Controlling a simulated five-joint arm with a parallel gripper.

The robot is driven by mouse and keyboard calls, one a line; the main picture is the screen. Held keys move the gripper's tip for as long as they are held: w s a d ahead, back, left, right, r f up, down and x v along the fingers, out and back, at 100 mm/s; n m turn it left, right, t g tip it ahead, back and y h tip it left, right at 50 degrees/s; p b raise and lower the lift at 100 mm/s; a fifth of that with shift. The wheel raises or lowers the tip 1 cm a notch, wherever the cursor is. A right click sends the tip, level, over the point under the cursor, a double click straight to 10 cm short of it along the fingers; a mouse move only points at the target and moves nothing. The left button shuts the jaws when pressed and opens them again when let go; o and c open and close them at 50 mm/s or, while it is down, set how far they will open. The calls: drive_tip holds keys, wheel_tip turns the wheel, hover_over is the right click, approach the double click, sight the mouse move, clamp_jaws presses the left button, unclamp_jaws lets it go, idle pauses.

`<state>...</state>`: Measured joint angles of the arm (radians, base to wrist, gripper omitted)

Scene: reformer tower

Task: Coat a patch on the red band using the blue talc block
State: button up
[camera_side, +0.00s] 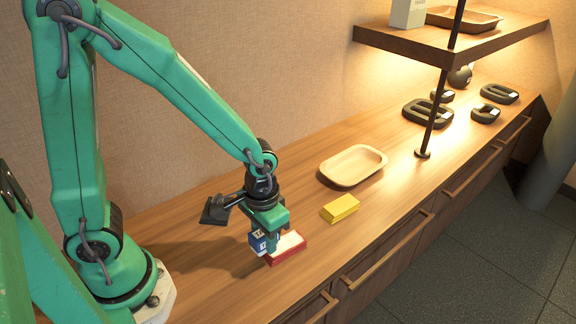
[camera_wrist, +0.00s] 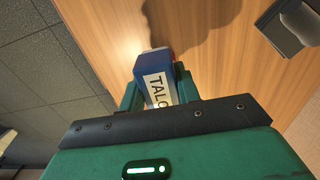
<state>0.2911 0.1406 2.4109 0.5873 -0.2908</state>
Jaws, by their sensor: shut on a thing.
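My gripper (camera_side: 268,241) is shut on the blue talc block (camera_side: 257,243), which has a white label. In the wrist view the block (camera_wrist: 153,66) sits between the two green fingers, with "TALC" partly readable. The red band (camera_side: 289,255) lies on the counter just right of the block and shows a whitish top. The block is close beside or over its left end; I cannot tell whether they touch. In the wrist view only a sliver of red shows behind the block. The gripper hides part of the band.
A yellow block (camera_side: 340,208) and a tan tray (camera_side: 331,177) stand further along the wooden counter. Dark ring-shaped items (camera_side: 428,113) lie at the far end. A shelf (camera_side: 400,43) on a thin post (camera_side: 437,110) overhangs there. The counter's front edge has drawers below.

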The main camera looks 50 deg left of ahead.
drive_tip(key=shift+r, duration=2.95)
